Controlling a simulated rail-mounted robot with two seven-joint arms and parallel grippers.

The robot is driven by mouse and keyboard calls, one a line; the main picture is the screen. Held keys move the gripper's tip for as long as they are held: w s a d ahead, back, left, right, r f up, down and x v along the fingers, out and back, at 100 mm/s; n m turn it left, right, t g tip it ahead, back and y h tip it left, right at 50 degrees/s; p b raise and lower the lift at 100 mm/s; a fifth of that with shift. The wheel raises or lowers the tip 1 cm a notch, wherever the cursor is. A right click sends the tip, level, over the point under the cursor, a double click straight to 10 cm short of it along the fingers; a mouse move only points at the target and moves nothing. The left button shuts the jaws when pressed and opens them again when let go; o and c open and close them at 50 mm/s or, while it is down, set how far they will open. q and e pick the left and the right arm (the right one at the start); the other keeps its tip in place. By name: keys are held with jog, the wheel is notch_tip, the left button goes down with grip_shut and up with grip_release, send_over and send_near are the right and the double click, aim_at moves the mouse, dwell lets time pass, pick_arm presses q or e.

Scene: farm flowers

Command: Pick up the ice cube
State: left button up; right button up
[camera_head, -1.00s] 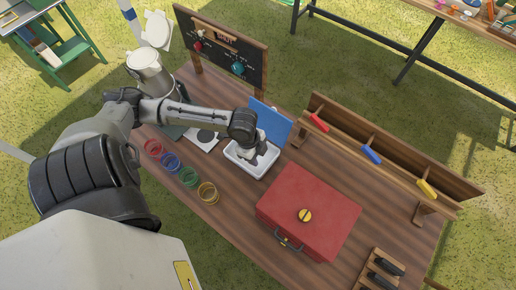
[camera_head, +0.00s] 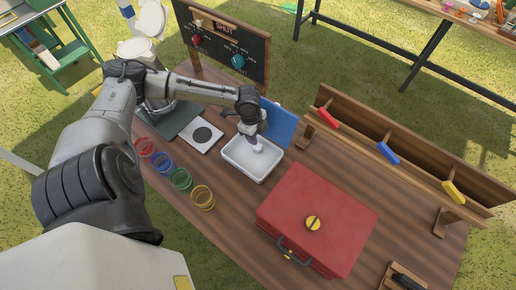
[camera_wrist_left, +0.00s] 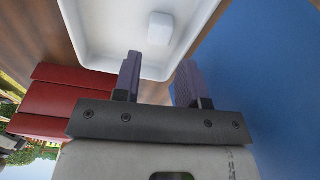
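The ice cube, a small whitish block (camera_head: 258,149), lies in the white tray (camera_head: 238,166) on the wooden table. In the left wrist view the cube (camera_wrist_left: 160,28) sits inside the tray (camera_wrist_left: 95,35), just beyond my fingertips and roughly between their lines. My left gripper (camera_head: 255,141) points down over the back part of the tray in the head view. In the left wrist view the gripper's (camera_wrist_left: 159,62) two dark fingers are apart with nothing between them. My right gripper is in neither view.
A blue panel (camera_head: 279,124) stands right behind the tray. A red case (camera_head: 310,205) is close at front right. Coloured rings (camera_head: 180,179) lie to the left. A rack (camera_head: 400,160) with coloured blocks and a chalkboard (camera_head: 225,45) stand at the back.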

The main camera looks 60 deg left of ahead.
aim_at(258, 146)
pick_arm(q)
jog(key=shift+w+d+f+b, duration=0.1)
jog(key=shift+d+f+b, duration=0.1)
jog(key=shift+f, duration=0.85)
jog(key=shift+w+d+f+b, duration=0.1)
jog(key=shift+f+b, duration=0.15)
jog(key=shift+f, duration=0.85)
jog(key=shift+d+f+b, duration=0.1)
jog(key=shift+f+b, duration=0.1)
jog(key=shift+f, duration=0.85)
jog(key=c, duration=0.6)
jog(key=shift+o, duration=0.2)
jog(key=shift+r, duration=0.15)
jog(key=shift+r, duration=0.6)
jog(key=r, duration=0.1)
jog(key=r+p, duration=0.1)
jog(key=r, duration=0.1)
jog(key=shift+w+d+r, duration=0.1)
jog(key=shift+d+r, duration=0.05)
jog(key=shift+d, duration=0.25)
jog(key=w+d+r+p, duration=0.1)
jog(key=w+d+r, duration=0.1)
jog(key=d+r, duration=0.4)
jog(key=shift+w+d+r, duration=0.2)
jog(key=shift+w+d, duration=0.1)
jog(key=shift+d, duration=1.95)
